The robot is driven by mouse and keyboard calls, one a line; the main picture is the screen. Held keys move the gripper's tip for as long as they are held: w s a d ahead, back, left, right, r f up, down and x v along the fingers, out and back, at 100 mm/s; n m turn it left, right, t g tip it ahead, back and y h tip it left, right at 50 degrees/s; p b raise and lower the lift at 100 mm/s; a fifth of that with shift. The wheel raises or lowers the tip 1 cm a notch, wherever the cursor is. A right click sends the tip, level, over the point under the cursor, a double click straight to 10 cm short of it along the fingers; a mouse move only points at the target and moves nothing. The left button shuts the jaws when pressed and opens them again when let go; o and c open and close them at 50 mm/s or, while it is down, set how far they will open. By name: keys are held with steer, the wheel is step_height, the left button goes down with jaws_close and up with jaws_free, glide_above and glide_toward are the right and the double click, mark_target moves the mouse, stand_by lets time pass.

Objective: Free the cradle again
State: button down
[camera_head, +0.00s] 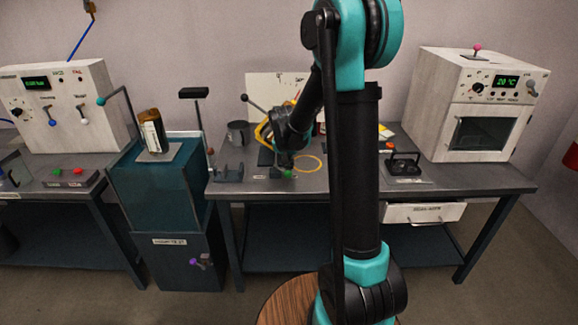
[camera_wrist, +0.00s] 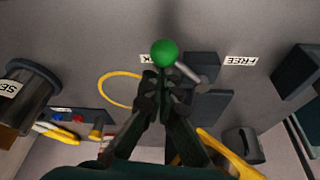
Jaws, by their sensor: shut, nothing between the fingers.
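The green ball knob (camera_wrist: 164,53) tops a short grey lever (camera_wrist: 190,73) in the wrist view. The lever leans toward a label ending in K, partly hidden behind the ball; the label FREE (camera_wrist: 241,60) lies on the other side. Dark blocks (camera_wrist: 208,105), perhaps the cradle, sit by the lever's base. My gripper (camera_wrist: 160,85) is shut and empty, its tips close to the knob; I cannot tell whether they touch. In the head view my gripper (camera_head: 285,158) is low over the bench beside the green knob (camera_head: 289,174).
A yellow ring (camera_head: 308,163) lies on the bench (camera_head: 330,185) by my gripper. A grey mug (camera_head: 238,133) and a dark bracket (camera_head: 228,173) stand left of it. A white oven-like box (camera_head: 480,100) stands right, and a teal cabinet (camera_head: 155,195) left.

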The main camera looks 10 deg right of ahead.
mark_target(284, 173)
steer(key=shift+s+a+m, duration=0.15)
steer(key=shift+a+m, duration=0.05)
steer(key=shift+m, duration=0.3)
steer(key=shift+s+a+m+h, duration=0.3)
steer(key=shift+a+m, duration=0.05)
steer(key=shift+m, duration=0.45)
steer(key=a+m, duration=0.1)
steer(key=s+m+g+h, duration=0.1)
steer(key=m, duration=0.1)
steer(key=shift+a+m, duration=0.3)
steer(key=shift+a, duration=0.05)
steer(key=a+m+g, duration=0.1)
steer(key=m, duration=0.1)
steer(key=shift+s+a+m, duration=0.1)
steer(key=shift+a+m, duration=0.1)
steer(key=shift+m, duration=0.1)
steer(key=a+m+g, duration=0.1)
steer(key=m, duration=0.1)
steer(key=shift+a+m+h, duration=0.2)
steer(key=shift+m+h, duration=0.2)
steer(key=shift+w+a, duration=0.2)
steer(key=shift+a, duration=0.65)
steer(key=shift+w+a, duration=0.3)
steer(key=shift+a, duration=0.15)
steer(key=shift+w+a, duration=0.1)
steer(key=shift+a, duration=0.05)
steer(key=shift+w, duration=0.1)
